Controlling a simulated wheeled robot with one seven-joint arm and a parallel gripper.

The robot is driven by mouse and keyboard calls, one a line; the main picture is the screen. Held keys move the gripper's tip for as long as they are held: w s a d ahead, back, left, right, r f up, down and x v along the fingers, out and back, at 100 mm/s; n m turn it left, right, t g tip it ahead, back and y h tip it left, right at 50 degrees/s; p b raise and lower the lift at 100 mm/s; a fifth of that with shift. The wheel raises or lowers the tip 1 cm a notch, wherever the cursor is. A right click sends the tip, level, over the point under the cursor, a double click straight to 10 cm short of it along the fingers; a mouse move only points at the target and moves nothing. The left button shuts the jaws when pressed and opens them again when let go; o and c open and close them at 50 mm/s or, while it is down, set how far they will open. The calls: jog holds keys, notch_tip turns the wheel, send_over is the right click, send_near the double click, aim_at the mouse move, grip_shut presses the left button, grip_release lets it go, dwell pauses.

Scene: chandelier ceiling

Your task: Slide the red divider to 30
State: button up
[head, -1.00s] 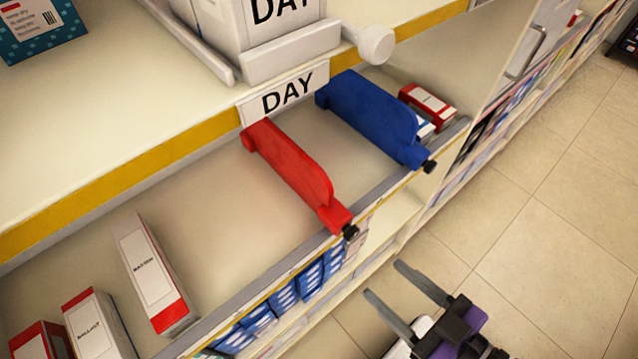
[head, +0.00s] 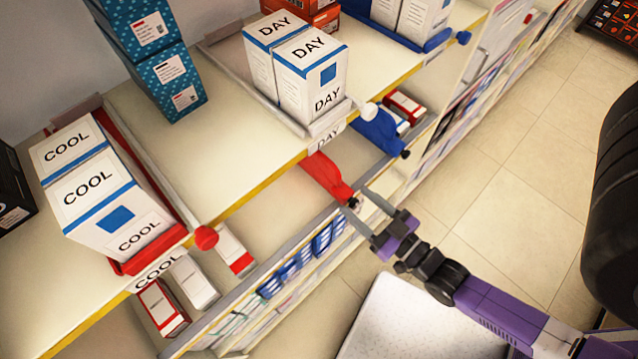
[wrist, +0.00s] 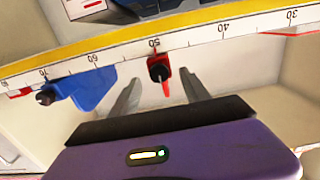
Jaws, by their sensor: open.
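The red divider (head: 322,172) stands in the lower shelf, in the gap between the boxes and the blue divider. In the wrist view, the red divider (wrist: 165,86) has a dark knob at its front end, near the 50 mark on the white scale strip (wrist: 190,38). The 30 mark is at the far right of that strip, past 40. My gripper (head: 358,204) is open at the red divider's front end. In the wrist view, my gripper (wrist: 160,78) has one finger on each side of the divider; contact is not clear.
The blue divider (head: 375,130) is in the same shelf, with red-and-white boxes (head: 404,105) behind it. Other boxes (head: 235,252) stand at the left of the lower shelf. The stretch between them and the red divider is clear. The upper shelf holds DAY boxes (head: 312,70) and COOL boxes (head: 92,200).

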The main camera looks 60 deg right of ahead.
aim_at(339, 187)
jog(key=shift+w+r, duration=0.15)
jog(key=shift+r, duration=0.05)
jog(key=p+x, duration=0.1)
jog(key=x, duration=0.5)
jog(key=shift+a+r+p, duration=0.1)
jog(key=shift+a+p, duration=0.05)
jog(key=shift+p, duration=0.15)
jog(key=shift+x, duration=0.8)
jog(key=shift+c, duration=0.2)
grip_shut()
